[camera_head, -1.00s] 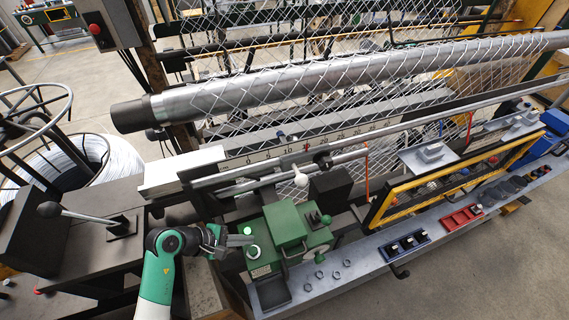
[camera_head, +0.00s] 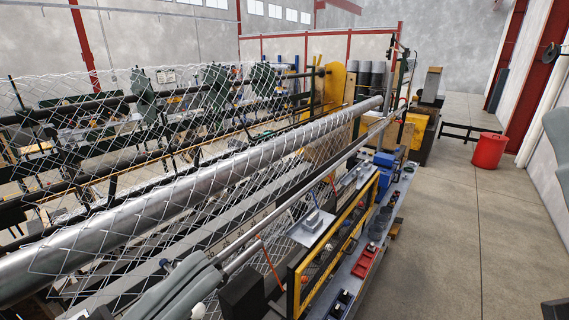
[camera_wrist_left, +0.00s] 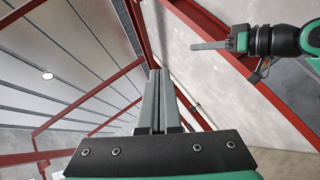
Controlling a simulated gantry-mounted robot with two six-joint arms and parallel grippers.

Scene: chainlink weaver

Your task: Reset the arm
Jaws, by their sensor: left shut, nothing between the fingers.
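My left gripper (camera_head: 210,268) is in the lower left of the head view, close to the camera. Its two grey fingers lie side by side, shut and empty. They point up and to the right, in front of the long steel tube and the mesh. In the left wrist view the same fingers (camera_wrist_left: 159,72) point up toward the ceiling and touch nothing. A second gripper (camera_wrist_left: 195,46), my right one, shows at the upper right of that view on a green and black arm. Its grey fingers look like one bar, so its opening is unclear.
Wire mesh (camera_head: 75,215) hangs over the long steel tube (camera_head: 205,185). A yellow-framed panel (camera_head: 335,240) and a bench with a red tray (camera_head: 366,262) run along the machine's right side. A red bin (camera_head: 489,151) stands on open floor at the right.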

